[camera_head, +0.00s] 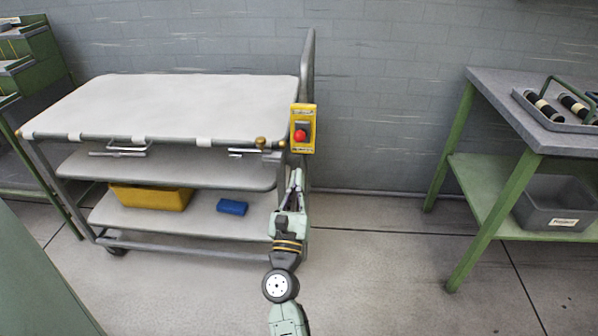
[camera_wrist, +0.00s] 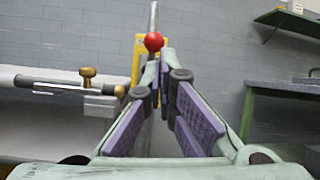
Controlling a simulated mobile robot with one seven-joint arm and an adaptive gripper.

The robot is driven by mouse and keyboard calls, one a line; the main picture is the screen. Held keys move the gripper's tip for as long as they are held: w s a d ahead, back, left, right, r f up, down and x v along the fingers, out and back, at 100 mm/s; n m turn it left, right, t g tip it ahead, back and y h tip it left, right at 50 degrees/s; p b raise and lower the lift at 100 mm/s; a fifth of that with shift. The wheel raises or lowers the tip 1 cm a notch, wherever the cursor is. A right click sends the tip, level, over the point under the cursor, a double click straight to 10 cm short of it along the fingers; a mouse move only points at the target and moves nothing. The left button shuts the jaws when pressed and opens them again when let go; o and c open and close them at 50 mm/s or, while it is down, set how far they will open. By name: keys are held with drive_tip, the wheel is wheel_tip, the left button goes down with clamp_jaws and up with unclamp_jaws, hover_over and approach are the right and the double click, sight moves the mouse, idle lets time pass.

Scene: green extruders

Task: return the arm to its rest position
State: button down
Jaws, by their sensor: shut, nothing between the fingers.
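My gripper (camera_head: 296,183) is in the head view, just below a yellow control box with a red button (camera_head: 301,135) at the right end of the cart. In the wrist view the fingers of my gripper (camera_wrist: 160,62) converge toward the tip with nothing between them. The red button (camera_wrist: 153,41) shows just beyond the fingertips there, and the fingers hide part of the yellow box (camera_wrist: 138,58). I cannot tell whether the fingertips touch the box.
A grey cart (camera_head: 180,100) with shelves stands at left, holding a yellow bin (camera_head: 150,197) and a blue block (camera_head: 232,207). A green-legged table (camera_head: 490,82) with a tray (camera_head: 540,112) stands at right, a grey bin (camera_head: 548,210) on its lower shelf. Floor between them is clear.

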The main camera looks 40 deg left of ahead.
drive_tip(key=shift+s+d+r, duration=0.1)
drive_tip(key=shift+s+d, duration=0.1)
drive_tip(key=shift+s, duration=0.2)
